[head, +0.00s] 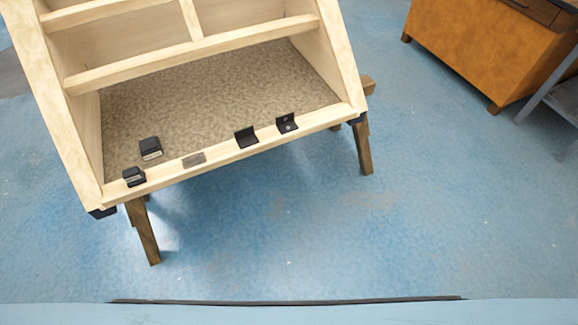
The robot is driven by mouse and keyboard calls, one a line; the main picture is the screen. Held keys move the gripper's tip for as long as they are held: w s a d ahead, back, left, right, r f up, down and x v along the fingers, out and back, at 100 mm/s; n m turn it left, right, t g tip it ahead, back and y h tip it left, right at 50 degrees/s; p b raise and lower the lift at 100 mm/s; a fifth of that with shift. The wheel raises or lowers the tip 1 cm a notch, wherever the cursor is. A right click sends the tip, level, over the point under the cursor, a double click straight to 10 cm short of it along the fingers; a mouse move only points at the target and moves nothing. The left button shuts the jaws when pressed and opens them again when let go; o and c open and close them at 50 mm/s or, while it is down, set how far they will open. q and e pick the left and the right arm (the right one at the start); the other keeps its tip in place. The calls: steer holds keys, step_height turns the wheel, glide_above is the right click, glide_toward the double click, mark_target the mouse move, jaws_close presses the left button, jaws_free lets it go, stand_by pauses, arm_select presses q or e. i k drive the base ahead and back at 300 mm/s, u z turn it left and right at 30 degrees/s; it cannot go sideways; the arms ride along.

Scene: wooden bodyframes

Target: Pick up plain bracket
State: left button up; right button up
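A plain black angle bracket (246,138) sits on the front rail of the wooden bodyframe (225,152), right of the rail's middle. No holes show on it. Another black bracket (287,123), with light round spots like holes, sits to its right on the same rail. Neither of my grippers is in view.
Two dark blocks with pale labels are at the left: one on the rail (134,176), one on the speckled panel (150,147). A small flat plate (194,160) lies on the rail. A wooden cabinet (480,50) stands at upper right. The blue floor in front is clear.

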mark_target(244, 138)
steer(key=u, duration=0.55)
steer(key=i, duration=0.4)
steer(key=u, duration=0.35)
